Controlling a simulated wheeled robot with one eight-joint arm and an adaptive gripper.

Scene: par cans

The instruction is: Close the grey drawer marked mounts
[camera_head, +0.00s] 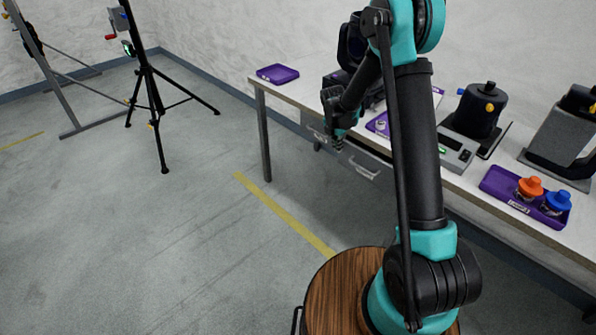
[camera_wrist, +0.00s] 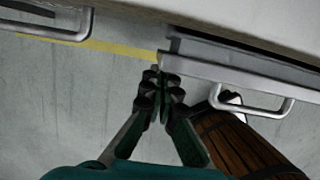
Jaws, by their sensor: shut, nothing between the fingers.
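A grey drawer (camera_head: 372,158) under the table's front edge stands partly pulled out. Its front panel (camera_wrist: 225,73) and bar handle (camera_wrist: 285,108) show at the right of the wrist view, with a white label near the handle that I cannot read. My gripper (camera_head: 338,146) is shut and empty. In the wrist view its fingertips (camera_wrist: 160,82) are by the left end of this drawer's front. I cannot tell whether they touch it. A second handle (camera_wrist: 75,35) is at the upper left of the wrist view, on another drawer (camera_head: 315,124).
The table (camera_head: 290,90) carries a purple tray (camera_head: 277,73), another purple tray (camera_head: 500,181) with an orange-topped and a blue-topped item, and black lamp equipment (camera_head: 478,110). A tripod (camera_head: 153,90) stands at left. The floor before the drawers is clear.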

